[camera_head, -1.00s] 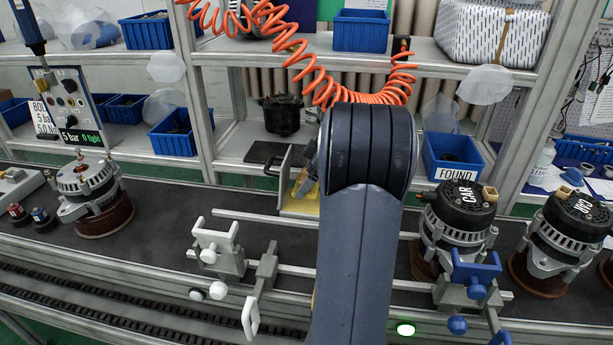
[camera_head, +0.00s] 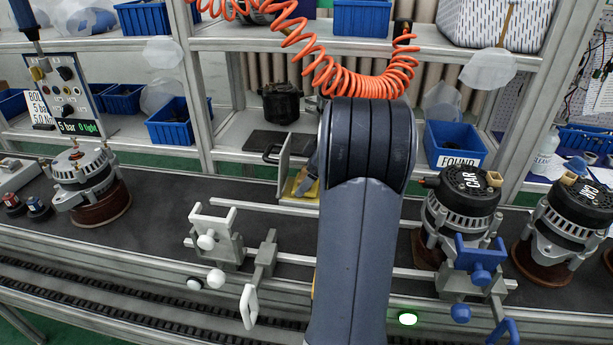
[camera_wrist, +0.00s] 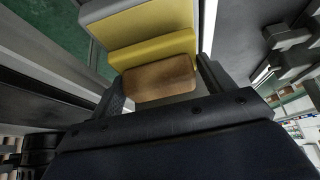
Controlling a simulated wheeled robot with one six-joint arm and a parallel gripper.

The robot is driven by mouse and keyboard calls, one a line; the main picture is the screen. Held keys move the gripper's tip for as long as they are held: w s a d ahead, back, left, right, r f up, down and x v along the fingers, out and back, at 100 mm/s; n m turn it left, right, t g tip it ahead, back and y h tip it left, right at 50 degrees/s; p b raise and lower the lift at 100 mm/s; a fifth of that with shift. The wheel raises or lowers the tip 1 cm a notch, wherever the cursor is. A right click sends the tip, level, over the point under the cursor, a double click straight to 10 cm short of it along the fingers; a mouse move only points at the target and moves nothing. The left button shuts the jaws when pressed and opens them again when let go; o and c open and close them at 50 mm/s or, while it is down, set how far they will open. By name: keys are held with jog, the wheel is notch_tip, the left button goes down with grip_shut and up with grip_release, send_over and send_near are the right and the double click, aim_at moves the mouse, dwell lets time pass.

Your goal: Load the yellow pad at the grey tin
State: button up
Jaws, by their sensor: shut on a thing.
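My gripper (camera_wrist: 162,88) is shut on a brown block (camera_wrist: 160,78), held between its two fingers in the wrist view. A yellow pad (camera_wrist: 155,48) lies just beyond the block; I cannot tell whether they touch. In the head view the yellow pad (camera_head: 311,189) shows partly at the back of the belt, beside an upright grey panel (camera_head: 284,165). My arm covers much of this spot, and only a little of my gripper (camera_head: 306,180) shows. I cannot make out a grey tin for certain; a dark lidded pot (camera_head: 281,103) stands on the shelf behind.
A white clamp (camera_head: 213,238) and a blue clamp (camera_head: 480,265) stand on rails at the front. Alternators stand at left (camera_head: 82,172) and right (camera_head: 462,205). Blue bins (camera_head: 452,145) line the shelf. An orange coiled hose (camera_head: 355,82) hangs above.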

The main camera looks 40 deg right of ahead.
aim_at(306, 173)
jog(key=shift+f+b, duration=0.45)
jog(key=shift+f, duration=0.1)
dwell(1.4)
jog(key=shift+r+p, duration=2.55)
jog(key=shift+r, duration=1)
